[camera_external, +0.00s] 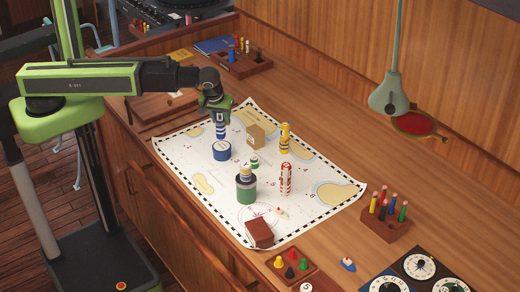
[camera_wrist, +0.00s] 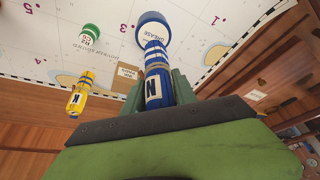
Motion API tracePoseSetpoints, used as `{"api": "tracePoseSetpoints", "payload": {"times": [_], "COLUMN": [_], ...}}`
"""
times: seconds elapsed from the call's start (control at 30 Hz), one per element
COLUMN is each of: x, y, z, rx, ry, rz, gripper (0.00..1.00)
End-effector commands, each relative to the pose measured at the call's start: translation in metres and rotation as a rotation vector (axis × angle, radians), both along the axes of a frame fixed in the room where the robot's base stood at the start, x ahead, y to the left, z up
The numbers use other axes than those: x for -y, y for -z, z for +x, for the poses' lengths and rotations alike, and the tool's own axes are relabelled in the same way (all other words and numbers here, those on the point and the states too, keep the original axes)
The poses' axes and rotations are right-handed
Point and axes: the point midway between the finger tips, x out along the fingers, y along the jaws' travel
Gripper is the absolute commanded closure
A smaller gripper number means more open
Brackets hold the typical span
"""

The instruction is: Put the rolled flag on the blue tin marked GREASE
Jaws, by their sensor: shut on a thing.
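My gripper (camera_external: 214,108) points down over the chart and is shut on a blue-and-white striped rolled flag (camera_external: 221,129), which hangs upright. In the wrist view the flag (camera_wrist: 157,75), marked N, sits between the green fingers (camera_wrist: 160,88). The blue tin (camera_external: 221,152) stands on the chart just below and in front of the flag in the external view. In the wrist view the tin (camera_wrist: 153,27) reads GREASE and lies just beyond the flag's lower end. I cannot tell whether the flag touches the tin.
A brown wallet-like thing (camera_external: 259,233) lies at the chart's front corner. The chart's left part is clear.

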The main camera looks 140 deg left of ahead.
Motion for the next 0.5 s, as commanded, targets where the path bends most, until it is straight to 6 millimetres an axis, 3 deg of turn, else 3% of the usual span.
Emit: {"api": "tracePoseSetpoints", "payload": {"times": [0.17,0.4,0.5], "x": [-0.002,-0.002,-0.002], "y": [0.003,0.043,0.043], "z": [-0.001,-0.001,-0.001], "rx": [0.0,0.0,0.0], "ry": [0.0,0.0,0.0], "rz": [0.0,0.0,0.0], "gripper": [1.0,1.0,1.0]}}
